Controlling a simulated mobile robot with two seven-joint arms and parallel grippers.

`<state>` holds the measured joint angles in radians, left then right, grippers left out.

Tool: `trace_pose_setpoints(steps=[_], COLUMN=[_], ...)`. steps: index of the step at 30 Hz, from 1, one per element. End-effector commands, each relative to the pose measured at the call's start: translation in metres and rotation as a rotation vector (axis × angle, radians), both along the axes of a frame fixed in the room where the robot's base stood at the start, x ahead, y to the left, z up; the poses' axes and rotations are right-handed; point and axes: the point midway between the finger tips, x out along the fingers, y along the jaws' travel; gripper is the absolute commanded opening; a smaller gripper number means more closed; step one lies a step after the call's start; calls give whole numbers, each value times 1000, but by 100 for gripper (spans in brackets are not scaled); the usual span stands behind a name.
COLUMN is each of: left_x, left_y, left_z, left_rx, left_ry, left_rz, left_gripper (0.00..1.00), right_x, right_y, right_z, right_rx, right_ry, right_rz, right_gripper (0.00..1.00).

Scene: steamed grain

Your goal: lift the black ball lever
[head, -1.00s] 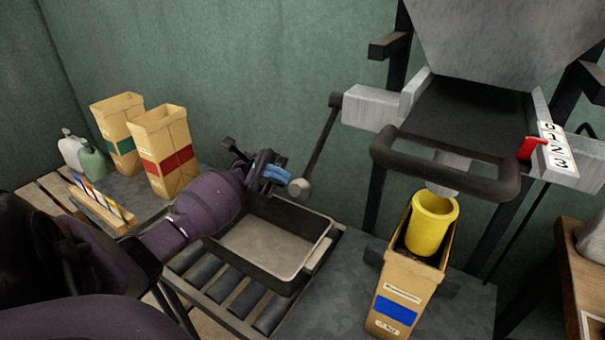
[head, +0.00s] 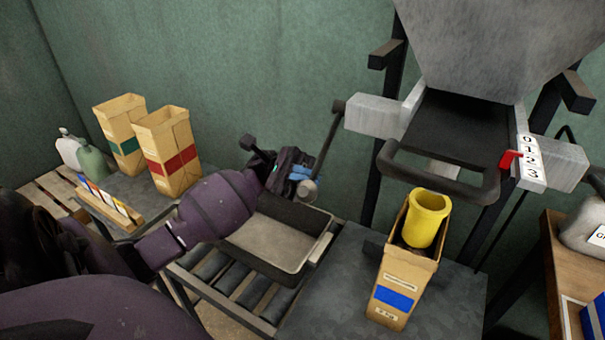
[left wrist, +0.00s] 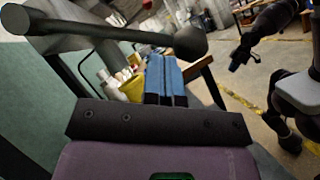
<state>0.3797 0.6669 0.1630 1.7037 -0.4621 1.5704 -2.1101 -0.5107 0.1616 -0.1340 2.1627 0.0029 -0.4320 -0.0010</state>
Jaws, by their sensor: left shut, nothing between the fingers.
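The ball lever is a dark rod with a round end (head: 308,190), hanging down and left from a pivot beside the machine's grey beam. The ball looks greyish in the head view. My left gripper (head: 300,174), with blue fingers, is shut and empty close beside the ball and lower rod. In the left wrist view, the rod crosses the top left and its dark ball (left wrist: 190,42) lies just past the blue fingertips (left wrist: 165,62). I cannot tell whether they touch. My right gripper (left wrist: 236,62) seems to show small and dark there; its jaw state is unclear.
A dark tray (head: 327,243) on rollers lies below my left gripper. A paper bag with a yellow spout (head: 427,218) stands under the hopper (head: 500,45). Two more bags (head: 168,150) stand at left. The green wall is close behind the lever.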

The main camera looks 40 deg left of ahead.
Motion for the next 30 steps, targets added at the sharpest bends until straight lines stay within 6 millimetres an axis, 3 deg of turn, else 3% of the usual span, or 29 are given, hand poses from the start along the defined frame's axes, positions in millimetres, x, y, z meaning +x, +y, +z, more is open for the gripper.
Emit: trace_pose_setpoints(steps=[30], left_x=[-12], left_y=[-5], left_z=[13], left_rx=[-19], left_ry=[71], left_rz=[0], left_gripper=[0], right_x=[6], right_y=[2], right_z=[12], right_rx=[4], right_ry=[-23], right_rz=[-1], right_gripper=[0])
